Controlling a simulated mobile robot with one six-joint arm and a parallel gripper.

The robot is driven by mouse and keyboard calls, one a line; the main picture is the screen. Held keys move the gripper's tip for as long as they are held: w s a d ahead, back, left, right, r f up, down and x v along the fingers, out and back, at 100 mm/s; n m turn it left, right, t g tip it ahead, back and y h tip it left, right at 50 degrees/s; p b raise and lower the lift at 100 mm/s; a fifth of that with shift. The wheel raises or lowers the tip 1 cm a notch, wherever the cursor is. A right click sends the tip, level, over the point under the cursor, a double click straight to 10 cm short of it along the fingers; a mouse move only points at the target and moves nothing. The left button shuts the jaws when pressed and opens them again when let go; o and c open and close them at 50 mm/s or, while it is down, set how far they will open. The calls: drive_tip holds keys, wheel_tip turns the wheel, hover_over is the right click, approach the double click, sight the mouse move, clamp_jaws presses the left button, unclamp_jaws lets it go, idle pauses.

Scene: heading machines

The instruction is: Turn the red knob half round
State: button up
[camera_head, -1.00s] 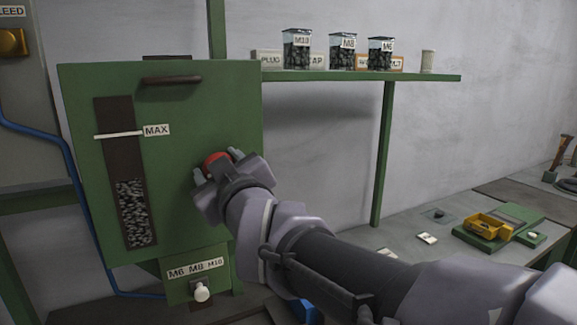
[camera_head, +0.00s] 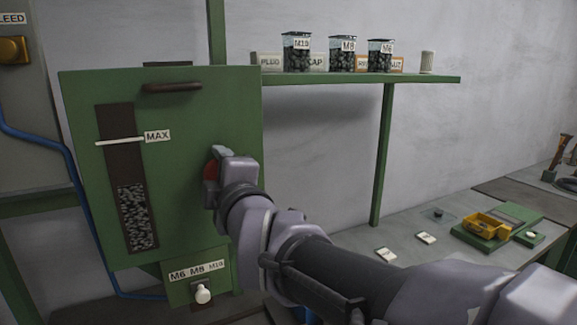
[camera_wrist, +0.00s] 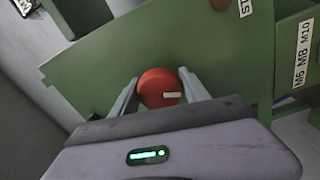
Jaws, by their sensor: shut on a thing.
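The red knob (camera_head: 210,172) is on the front of the green hopper box (camera_head: 185,115), right of its dark level window. My gripper (camera_head: 216,166) is at the knob, and its hand hides much of it in the head view. In the wrist view the round red knob (camera_wrist: 157,84) sits between the two grey fingers of my gripper (camera_wrist: 158,91), which are shut on it. A short white mark on the knob's face points to the right in that view.
A white knob (camera_head: 203,293) sits below the "M6 M8 M10" label. A green shelf (camera_head: 420,79) holds several labelled jars on the right. A yellow tray (camera_head: 486,224) and small white cards lie on the bench. A blue hose (camera_head: 75,190) runs down the left.

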drive_tip(key=shift+n+p, duration=0.3)
drive_tip(key=shift+n, duration=1.5)
drive_tip(key=o, duration=1.3)
drive_tip(key=p+v, duration=0.2)
drive_tip(key=v, duration=1.5)
drive_tip(key=shift+s+d, duration=0.15)
drive_tip(key=shift+d, duration=0.05)
